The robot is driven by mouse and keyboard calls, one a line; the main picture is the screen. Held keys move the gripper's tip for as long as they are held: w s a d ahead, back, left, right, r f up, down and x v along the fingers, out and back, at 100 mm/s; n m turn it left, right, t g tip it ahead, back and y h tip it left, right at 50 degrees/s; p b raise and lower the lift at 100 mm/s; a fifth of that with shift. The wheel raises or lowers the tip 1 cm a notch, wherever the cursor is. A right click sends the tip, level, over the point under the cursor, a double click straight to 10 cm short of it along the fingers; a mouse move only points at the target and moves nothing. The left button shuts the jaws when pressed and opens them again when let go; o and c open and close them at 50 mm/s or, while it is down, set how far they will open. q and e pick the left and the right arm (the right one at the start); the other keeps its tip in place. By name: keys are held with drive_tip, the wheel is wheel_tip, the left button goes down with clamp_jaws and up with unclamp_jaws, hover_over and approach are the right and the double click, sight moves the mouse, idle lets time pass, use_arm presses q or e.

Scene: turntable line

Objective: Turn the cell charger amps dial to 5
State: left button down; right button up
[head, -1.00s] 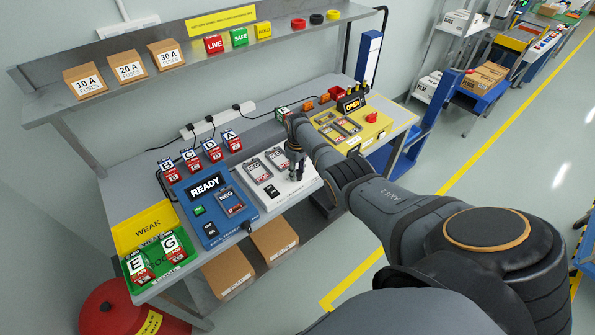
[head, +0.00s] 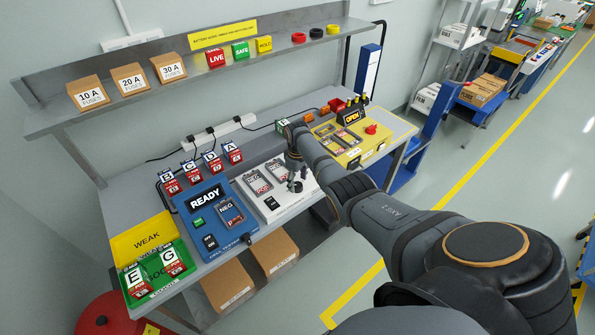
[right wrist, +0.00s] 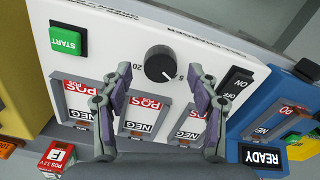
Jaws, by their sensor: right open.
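The cell charger (head: 285,203) is a white panel on the bench between the blue tester and the yellow unit. In the right wrist view its amps dial (right wrist: 160,63) is a round black knob with a white pointer mark toward the lower right, near the printed 5; a 20 is printed at its left. My right gripper (right wrist: 160,74) is open, one finger on each side of the dial in that view, with no visible contact. In the head view the right gripper (head: 295,183) is over the charger's right part and hides the dial. My left gripper is out of view.
The charger's black on/off switch (right wrist: 235,85) is close to one finger, and its green START button (right wrist: 68,38) is farther off. Cell bays (right wrist: 138,118) lie under the gripper. The blue tester (head: 215,222) and yellow unit (head: 375,145) flank the charger. A shelf (head: 190,80) overhangs the bench.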

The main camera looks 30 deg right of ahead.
sight(298, 184)
wheel_tip(298, 184, up, 11)
drive_tip(key=shift+f, duration=0.15)
idle(0.4)
